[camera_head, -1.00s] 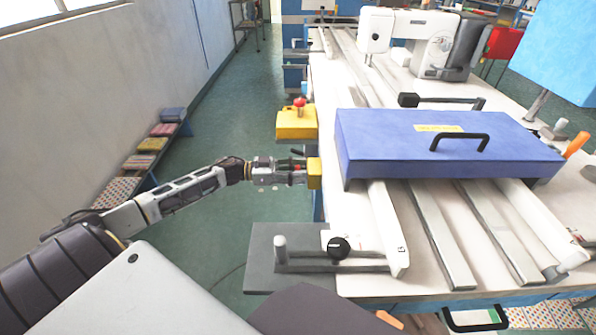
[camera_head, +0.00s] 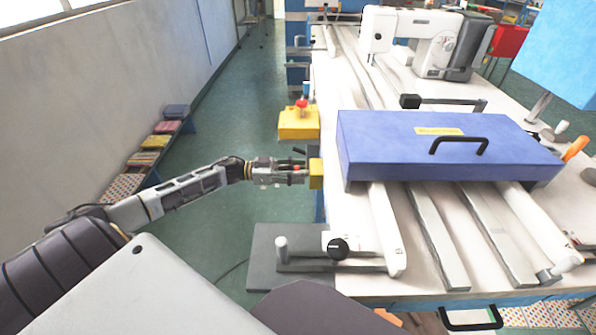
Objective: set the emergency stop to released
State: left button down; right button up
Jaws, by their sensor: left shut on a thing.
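A small yellow box (camera_head: 316,173) is fixed at the left edge of the sewing table, with a bit of red (camera_head: 298,168) on its left side, which looks like an emergency stop button. My left gripper (camera_head: 299,174) reaches in from the left and is shut around this red part, right beside the box; the fingers hide most of it. Farther back, a larger yellow box (camera_head: 298,125) carries a red mushroom knob (camera_head: 302,104) on top, apart from the gripper. Whether the gripped button is pressed or released cannot be seen. My right gripper is not in view.
A blue cover with a black handle (camera_head: 450,135) lies across the rails on the white table. A grey plate with a black knob (camera_head: 338,248) is at the near left corner. A white sewing machine (camera_head: 415,40) stands at the back.

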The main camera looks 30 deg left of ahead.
pick_arm(q)
jog(key=c, duration=1.2)
grip_release()
jog(key=shift+a, duration=0.15)
jog(key=o, duration=0.3)
jog(key=shift+s+a, duration=0.1)
jog(key=shift+s, duration=0.1)
jog(key=shift+o, duration=0.2)
jog(key=shift+w, duration=0.1)
jog(key=v, duration=1.2)
